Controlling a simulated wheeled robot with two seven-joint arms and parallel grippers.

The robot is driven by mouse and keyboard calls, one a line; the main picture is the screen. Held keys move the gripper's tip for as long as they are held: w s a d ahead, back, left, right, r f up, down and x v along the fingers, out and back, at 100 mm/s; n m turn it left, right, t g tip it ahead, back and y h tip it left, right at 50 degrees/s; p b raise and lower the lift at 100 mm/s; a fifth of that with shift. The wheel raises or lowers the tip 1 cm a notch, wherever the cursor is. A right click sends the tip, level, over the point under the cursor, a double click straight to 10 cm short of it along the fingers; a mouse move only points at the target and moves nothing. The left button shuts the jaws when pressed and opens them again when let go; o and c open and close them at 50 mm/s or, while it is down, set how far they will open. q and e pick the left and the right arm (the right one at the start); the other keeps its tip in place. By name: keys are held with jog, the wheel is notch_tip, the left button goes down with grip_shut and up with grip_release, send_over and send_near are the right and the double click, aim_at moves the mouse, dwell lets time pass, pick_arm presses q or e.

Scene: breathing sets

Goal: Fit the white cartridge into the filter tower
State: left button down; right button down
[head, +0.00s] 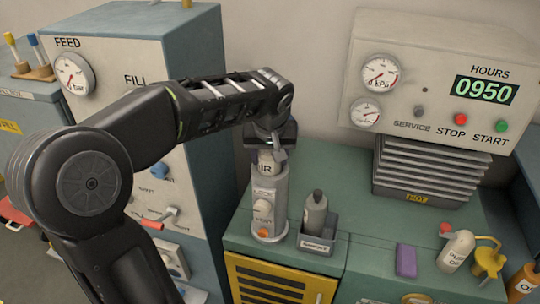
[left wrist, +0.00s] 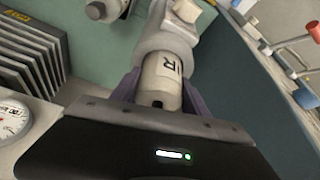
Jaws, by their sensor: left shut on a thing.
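The white cartridge (head: 267,163), with dark lettering, stands roughly upright at the top of the grey filter tower (head: 266,208). My left gripper (head: 269,153) is above the tower, its jaws shut on the cartridge. In the left wrist view, the cartridge (left wrist: 162,78) is between the two purple-grey fingers, and its far end meets the mouth of the tower (left wrist: 165,38). The cartridge lines up with the tower; I cannot tell how deep its hidden end sits. My right gripper is not in view.
A grey cartridge (head: 315,212) stands in the SPENT holder (head: 321,242) right of the tower. A finned block marked HOT (head: 425,175) is behind right. The FEED cabinet (head: 190,200) is left.

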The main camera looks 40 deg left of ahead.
pick_arm(q)
jog(key=shift+f+b, duration=0.45)
jog(key=c, duration=0.6)
grip_release()
jog(key=shift+s, duration=0.1)
jog(key=shift+o, duration=0.2)
jog(key=shift+r+p, duration=0.55)
jog(key=b+v, duration=0.1)
jog(key=v, duration=1.1)
